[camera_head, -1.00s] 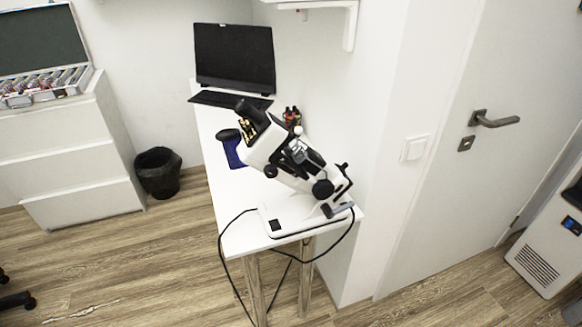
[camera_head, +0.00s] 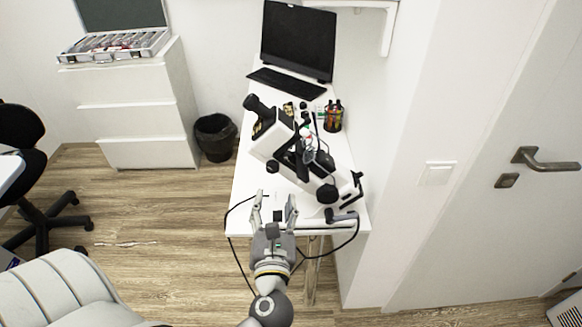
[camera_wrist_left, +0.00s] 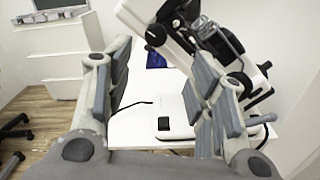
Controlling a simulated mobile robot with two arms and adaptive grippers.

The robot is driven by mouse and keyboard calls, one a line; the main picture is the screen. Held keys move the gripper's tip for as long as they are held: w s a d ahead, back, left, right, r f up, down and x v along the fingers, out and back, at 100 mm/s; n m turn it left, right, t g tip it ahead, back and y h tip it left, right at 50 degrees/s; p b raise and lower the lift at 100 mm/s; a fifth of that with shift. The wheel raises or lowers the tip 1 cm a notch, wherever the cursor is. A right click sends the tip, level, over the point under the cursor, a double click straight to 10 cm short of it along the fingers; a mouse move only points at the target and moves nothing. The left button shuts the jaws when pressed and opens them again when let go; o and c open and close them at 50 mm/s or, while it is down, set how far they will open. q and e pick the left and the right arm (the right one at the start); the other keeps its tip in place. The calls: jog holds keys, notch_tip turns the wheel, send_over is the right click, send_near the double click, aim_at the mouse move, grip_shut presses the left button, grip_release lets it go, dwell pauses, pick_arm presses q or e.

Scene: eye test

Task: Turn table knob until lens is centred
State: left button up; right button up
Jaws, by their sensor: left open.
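A white microscope (camera_head: 268,146) with black knobs stands on a narrow white table (camera_head: 245,185). One black knob (camera_head: 328,193) is low on its right side; a smaller one (camera_head: 272,166) is under its head. I cannot tell which is the table knob, and the lens position is too small to judge. My left gripper (camera_head: 274,197) is open and empty at the table's front edge, in front of the microscope. In the left wrist view, the microscope base (camera_wrist_left: 190,100) shows between and beyond the open fingers (camera_wrist_left: 160,65). My right gripper is not in view.
A monitor (camera_head: 298,40), keyboard (camera_head: 286,83) and pen holder (camera_head: 333,115) stand behind the microscope. A black cable (camera_head: 236,250) hangs over the table's front. A wall is close on the right.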

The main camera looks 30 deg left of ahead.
aim_at(273, 170)
pick_arm(q)
jog(key=shift+n, duration=0.3)
jog(key=p+x, duration=0.1)
jog(key=x, duration=0.4)
jog(key=p+x, duration=0.2)
jog(key=x, duration=0.3)
jog(key=shift+s+a+r, duration=0.15)
jog(key=shift+a+r, duration=0.1)
jog(key=shift+w+a+f, duration=0.1)
jog(key=shift+w+a, duration=0.1)
jog(key=shift+w, duration=0.15)
